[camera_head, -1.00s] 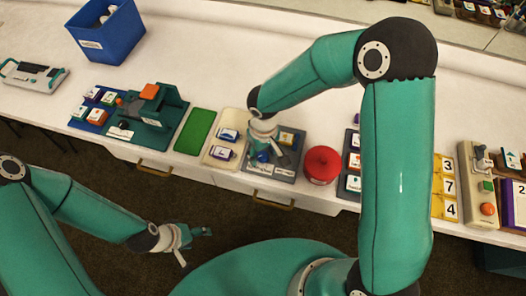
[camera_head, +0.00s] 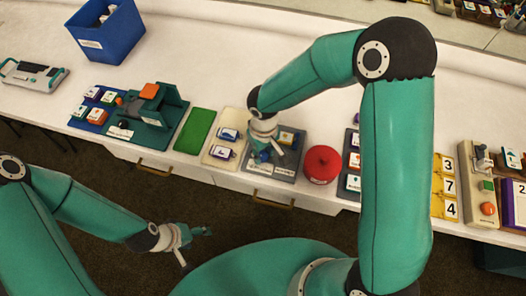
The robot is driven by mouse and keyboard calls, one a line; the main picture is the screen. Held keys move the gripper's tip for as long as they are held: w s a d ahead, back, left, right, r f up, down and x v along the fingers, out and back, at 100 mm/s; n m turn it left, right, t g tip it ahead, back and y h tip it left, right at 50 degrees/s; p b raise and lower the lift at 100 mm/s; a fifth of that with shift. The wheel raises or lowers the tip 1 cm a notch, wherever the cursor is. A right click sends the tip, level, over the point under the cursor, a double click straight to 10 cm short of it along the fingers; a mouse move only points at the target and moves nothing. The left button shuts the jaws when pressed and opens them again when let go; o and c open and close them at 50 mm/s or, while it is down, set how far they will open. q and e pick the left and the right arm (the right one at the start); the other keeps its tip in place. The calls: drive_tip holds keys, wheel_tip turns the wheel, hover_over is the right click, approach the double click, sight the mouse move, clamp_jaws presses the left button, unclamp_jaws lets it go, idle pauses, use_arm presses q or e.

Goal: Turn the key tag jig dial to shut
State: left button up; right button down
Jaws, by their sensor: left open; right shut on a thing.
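The key tag jig (camera_head: 286,172) is a grey plate on the bench, with a key tag (camera_head: 287,138) at its upper right and a white label along its front edge. My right gripper (camera_head: 264,156) reaches down over the jig's left part and is shut on a blue part there, which I take to be the dial. The gripper hides most of it, so its setting cannot be read. My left gripper (camera_head: 190,238) is open and empty, in front of the bench over the dark floor.
A cream tray (camera_head: 213,158) with blue and purple tags (camera_head: 222,153) lies just left of the jig. A red round object (camera_head: 322,164) stands close on its right. Further left are a green mat (camera_head: 194,131), a green fixture (camera_head: 150,125) and a blue bin (camera_head: 106,35).

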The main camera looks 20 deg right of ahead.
drive_tip(key=n, duration=0.5)
drive_tip(key=shift+b, duration=0.35)
drive_tip(key=n, duration=0.4)
drive_tip(key=shift+r+n, duration=0.1)
drive_tip(key=shift+n, duration=0.2)
drive_tip(key=n+p, duration=0.1)
drive_tip(key=n, duration=0.3)
drive_tip(key=shift+w, duration=0.1)
drive_tip(key=n+p, duration=0.1)
drive_tip(key=n, duration=0.5)
drive_tip(key=shift+p, duration=0.4)
drive_tip(key=c, duration=0.8)
unclamp_jaws()
